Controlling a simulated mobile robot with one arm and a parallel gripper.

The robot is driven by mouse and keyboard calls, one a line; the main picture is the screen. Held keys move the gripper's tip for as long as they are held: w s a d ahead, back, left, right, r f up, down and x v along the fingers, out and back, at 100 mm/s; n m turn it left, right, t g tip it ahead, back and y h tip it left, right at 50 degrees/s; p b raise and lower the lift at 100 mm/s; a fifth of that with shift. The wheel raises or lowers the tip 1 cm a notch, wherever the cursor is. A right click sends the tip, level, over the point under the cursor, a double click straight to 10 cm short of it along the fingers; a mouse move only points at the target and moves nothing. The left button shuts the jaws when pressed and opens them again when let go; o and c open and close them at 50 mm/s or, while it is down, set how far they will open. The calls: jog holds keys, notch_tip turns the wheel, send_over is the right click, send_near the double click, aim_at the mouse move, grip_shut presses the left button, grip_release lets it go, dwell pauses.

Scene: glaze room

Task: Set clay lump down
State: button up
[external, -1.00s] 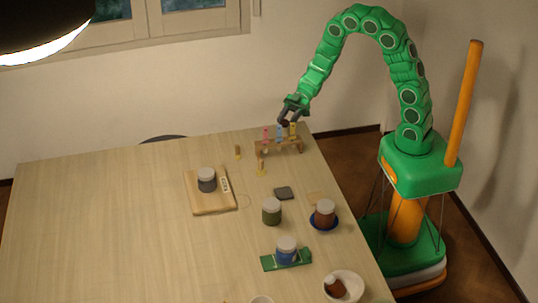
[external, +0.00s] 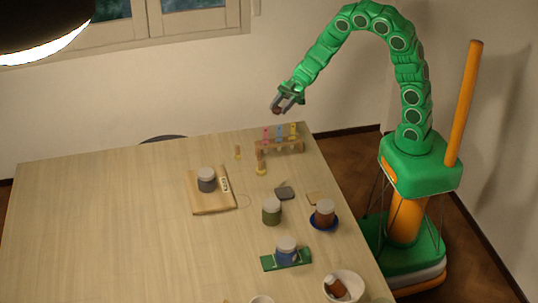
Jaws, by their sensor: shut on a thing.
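My gripper (external: 278,108) is in the air above the far right part of the table (external: 110,220). It is shut on a small dark reddish-brown lump (external: 277,110), taken to be the clay lump. The lump is partly hidden by the gripper fingers. Gripper and lump are clear of the tabletop, above and slightly left of a wooden rack (external: 280,148) with several coloured tubes.
A wooden board (external: 212,204) carries a grey jar (external: 206,180). A green jar (external: 271,211), a brown jar (external: 324,213) on a blue dish, a blue jar (external: 286,250) on a green tray and a white bowl (external: 347,277) stand nearby. The table's left half is clear.

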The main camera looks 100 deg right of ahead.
jog(key=w+a+r+m+t+h, duration=0.2)
jog(key=w+a+m+h, duration=0.2)
jog(key=w+a, duration=0.3)
jog(key=w+a+r+m+t+h, duration=0.1)
jog(key=w+a+r+m+h, duration=0.2)
jog(key=w+a, duration=0.4)
jog(key=w+m+h, duration=0.1)
jog(key=w+h, duration=0.1)
jog(key=w, duration=0.7)
jog(key=shift+w+t+h, duration=0.3)
jog(key=shift+t, duration=0.1)
jog(key=s, duration=0.1)
jog(key=s+m+h, duration=0.1)
jog(key=s, duration=0.1)
jog(key=shift+s+a+f+m+h, duration=0.2)
jog(key=shift+a+m+h, duration=0.1)
jog(key=shift+a+h, duration=0.1)
jog(key=shift+s+d+r+m+g+h, duration=0.1)
jog(key=shift+s+d+r+m+h, duration=0.25)
jog(key=shift+s, duration=0.45)
jog(key=shift+s+d+r+m+g+h, duration=0.15)
jog(key=shift+s+d+m+h, duration=0.3)
jog(key=shift+s, duration=0.35)
jog(key=shift+s+d+r+m+g+h, duration=0.1)
jog(key=shift+s+d+r+m+h, duration=0.2)
jog(key=shift+s+h, duration=0.35)
